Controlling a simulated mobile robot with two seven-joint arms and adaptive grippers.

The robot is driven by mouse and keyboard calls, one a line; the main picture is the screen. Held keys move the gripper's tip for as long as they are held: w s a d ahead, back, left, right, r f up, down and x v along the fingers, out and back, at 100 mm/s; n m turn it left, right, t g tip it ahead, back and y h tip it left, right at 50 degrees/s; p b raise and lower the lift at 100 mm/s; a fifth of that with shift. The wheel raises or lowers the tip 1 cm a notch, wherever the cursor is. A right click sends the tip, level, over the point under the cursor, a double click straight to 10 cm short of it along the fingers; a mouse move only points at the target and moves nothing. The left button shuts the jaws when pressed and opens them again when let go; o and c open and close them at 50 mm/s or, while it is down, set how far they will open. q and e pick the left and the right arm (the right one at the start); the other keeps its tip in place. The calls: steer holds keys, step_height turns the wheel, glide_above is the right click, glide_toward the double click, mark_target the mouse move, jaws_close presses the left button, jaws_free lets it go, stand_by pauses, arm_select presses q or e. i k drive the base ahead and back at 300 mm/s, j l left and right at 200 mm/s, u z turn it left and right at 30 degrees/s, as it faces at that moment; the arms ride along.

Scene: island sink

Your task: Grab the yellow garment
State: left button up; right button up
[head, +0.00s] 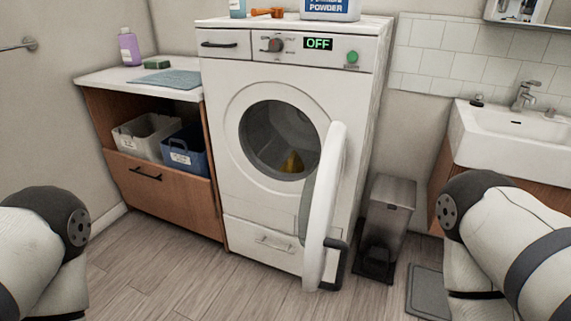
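The yellow garment (292,161) lies inside the drum of the white washing machine (235,190), low and right of the drum's middle. Only a small yellow part of it shows. The machine's round door (327,210) stands open, swung out towards me on the right side of the opening. The machine's display (318,44) reads OFF. My two arms show at the lower left and lower right edges, both well short of the machine. Neither gripper is in view.
A wooden cabinet (168,198) with a grey bin (146,134) and a blue bin (186,151) stands left of the machine. A pedal bin (388,225) and a sink (515,132) are on the right. The floor (200,280) in front is clear.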

mark_target(294, 165)
steer(key=i+j+z, duration=0.1)
steer(key=j, duration=0.25)
steer(key=i+j, duration=0.15)
steer(key=j, duration=0.2)
steer(key=i+j+z, duration=0.15)
steer(key=j, duration=0.25)
steer(key=j+z, duration=0.1)
steer(key=j, duration=0.25)
steer(key=i+j+z, duration=0.15)
steer(key=i+j, duration=0.2)
steer(key=i+j+z, duration=0.15)
steer(key=i+j, duration=0.15)
steer(key=j, duration=0.2)
steer(key=i+j+z, duration=0.15)
steer(key=j, duration=0.35)
steer(key=i+j+z, duration=0.15)
steer(key=i, duration=0.15)
steer(key=i+j+z, duration=0.2)
steer(key=i, duration=0.15)
steer(key=l+u, duration=0.2)
